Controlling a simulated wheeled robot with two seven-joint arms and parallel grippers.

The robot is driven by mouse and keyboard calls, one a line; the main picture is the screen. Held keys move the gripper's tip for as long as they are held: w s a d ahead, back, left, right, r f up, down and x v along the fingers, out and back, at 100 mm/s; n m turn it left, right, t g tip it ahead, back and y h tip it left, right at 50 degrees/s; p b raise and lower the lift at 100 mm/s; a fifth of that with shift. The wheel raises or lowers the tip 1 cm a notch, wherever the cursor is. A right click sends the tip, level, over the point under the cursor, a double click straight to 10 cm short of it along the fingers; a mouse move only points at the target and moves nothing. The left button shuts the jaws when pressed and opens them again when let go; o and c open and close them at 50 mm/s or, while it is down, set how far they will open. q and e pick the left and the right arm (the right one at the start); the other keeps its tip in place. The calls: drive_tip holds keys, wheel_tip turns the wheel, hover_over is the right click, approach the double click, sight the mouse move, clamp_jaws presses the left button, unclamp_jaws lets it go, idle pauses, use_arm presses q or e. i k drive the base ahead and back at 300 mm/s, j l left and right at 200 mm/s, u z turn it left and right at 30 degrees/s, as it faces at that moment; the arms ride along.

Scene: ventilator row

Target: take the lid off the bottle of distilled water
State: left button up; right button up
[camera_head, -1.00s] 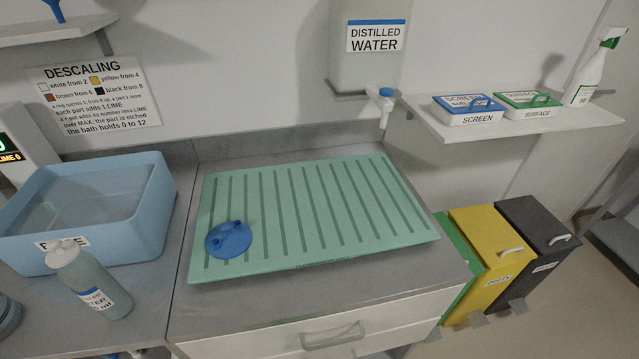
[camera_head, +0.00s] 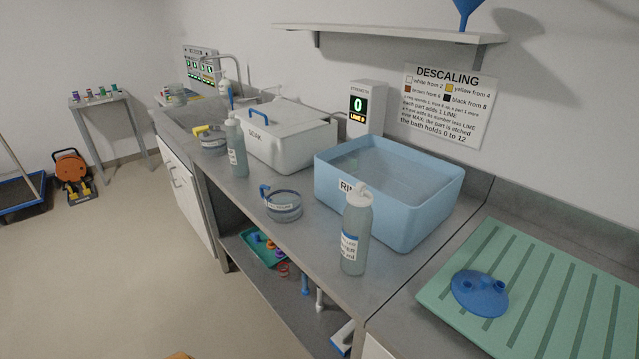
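The bottle of distilled water (camera_head: 355,238) stands upright on the steel counter, in front of the blue rinse basin. It is a translucent grey-green bottle with a white label, partly readable as "water". Its white lid (camera_head: 358,194) is on top. Another similar bottle (camera_head: 236,150) stands farther back on the counter, beside the white soak box.
The blue basin (camera_head: 338,193) is close behind the bottle. A clear round dish (camera_head: 284,207) with a blue handle sits to its left. A green ribbed mat (camera_head: 540,318) with a blue disc (camera_head: 480,292) lies at right. The white soak box (camera_head: 290,146) stands farther back.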

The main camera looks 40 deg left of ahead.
sight(359, 197)
drive_tip(key=u, duration=1.15)
